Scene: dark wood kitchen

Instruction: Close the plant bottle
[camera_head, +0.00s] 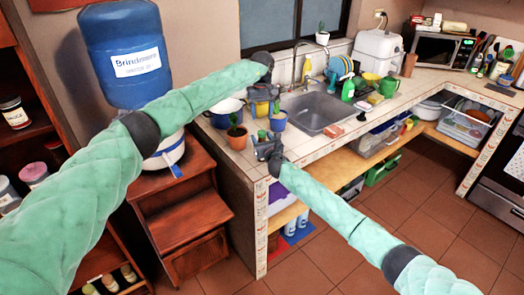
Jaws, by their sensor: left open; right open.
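A potted plant in an orange-brown pot (236,138) stands near the left corner of the tiled counter. A plant in a blue pot (278,122) stands to its right, close to both grippers. I cannot tell which thing is the plant bottle, or see any cap. My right gripper (261,145) is open, below the left one, near the counter's front edge and right of the orange-brown pot. Both look empty; their fingers are small and hard to make out.
A sink (318,112) lies right of the grippers. A blue-rimmed pot (222,113) stands behind the plants. A large blue water jug (125,60) stands left, partly behind my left arm.

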